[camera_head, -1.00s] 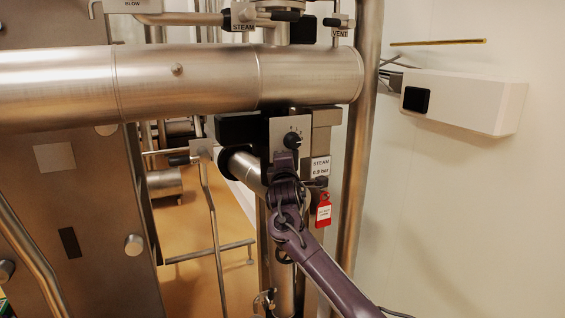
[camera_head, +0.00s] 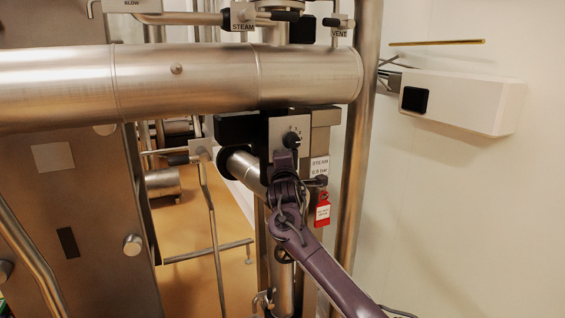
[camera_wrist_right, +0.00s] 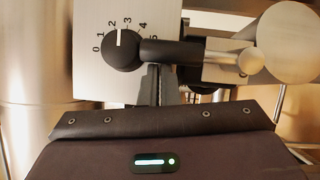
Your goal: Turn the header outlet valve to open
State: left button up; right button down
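No part in view is labelled as the header outlet valve. The header looks like the large steel pipe (camera_head: 185,82). A black knob (camera_head: 291,140) sits on a pale plate below it. The right wrist view shows this knob (camera_wrist_right: 122,50) with its white pointer near 2 on a numbered scale. A black lever grip (camera_wrist_right: 170,50) on a steel stem (camera_wrist_right: 225,55) lies across the knob's right side. My right gripper (camera_head: 284,158) is just below the knob. Its dark fingers (camera_wrist_right: 155,85) are close together, their tips hidden at the grip. My left gripper is out of view.
A vertical pipe (camera_head: 359,150) stands farther right. A short pipe (camera_head: 243,166) is close left. A black-handled lever (camera_head: 180,159) is at left. A white box (camera_head: 465,100) is on the wall.

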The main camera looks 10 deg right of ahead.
jog(key=b+v, duration=0.3)
jog(key=v, duration=0.5)
dwell(0.4)
jog(key=shift+w, duration=0.1)
